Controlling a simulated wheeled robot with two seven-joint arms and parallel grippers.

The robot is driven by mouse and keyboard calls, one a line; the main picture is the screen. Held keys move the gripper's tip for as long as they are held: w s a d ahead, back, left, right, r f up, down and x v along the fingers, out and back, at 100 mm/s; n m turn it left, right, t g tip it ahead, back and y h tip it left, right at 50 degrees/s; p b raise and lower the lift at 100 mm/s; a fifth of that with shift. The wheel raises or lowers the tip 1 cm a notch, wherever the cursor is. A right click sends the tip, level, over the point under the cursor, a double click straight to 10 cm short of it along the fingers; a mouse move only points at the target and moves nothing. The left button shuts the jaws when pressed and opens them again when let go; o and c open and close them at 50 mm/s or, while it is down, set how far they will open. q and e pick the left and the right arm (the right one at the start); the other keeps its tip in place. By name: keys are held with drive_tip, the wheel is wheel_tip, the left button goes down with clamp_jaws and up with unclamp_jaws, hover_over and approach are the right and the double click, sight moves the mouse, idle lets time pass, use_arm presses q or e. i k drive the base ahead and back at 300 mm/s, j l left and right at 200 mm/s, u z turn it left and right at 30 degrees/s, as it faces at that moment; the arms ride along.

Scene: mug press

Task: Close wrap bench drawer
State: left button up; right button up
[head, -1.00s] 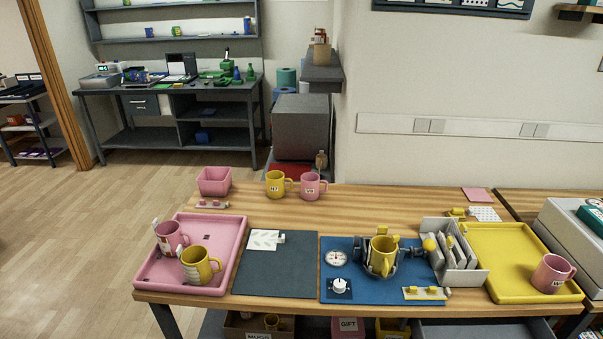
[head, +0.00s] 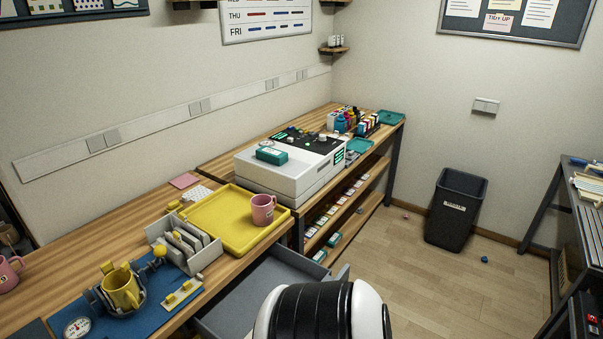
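A grey drawer (head: 250,296) stands pulled out from under the front edge of the wooden bench (head: 105,231), below the yellow tray. Its inside looks empty where I can see it. Its front left part runs out of the picture, and part of it is hidden behind a black and white link of my own arm. I cannot tell from any label whether this is the wrap bench drawer. Neither of my grippers shows in the head view.
On the bench are a yellow tray (head: 232,236) with a pink mug (head: 263,209), a grey rack (head: 184,243) and a yellow mug (head: 121,288) in the press. A white machine (head: 289,168) stands beyond.

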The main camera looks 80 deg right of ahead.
sight(232, 314)
drive_tip(key=z, duration=2.65)
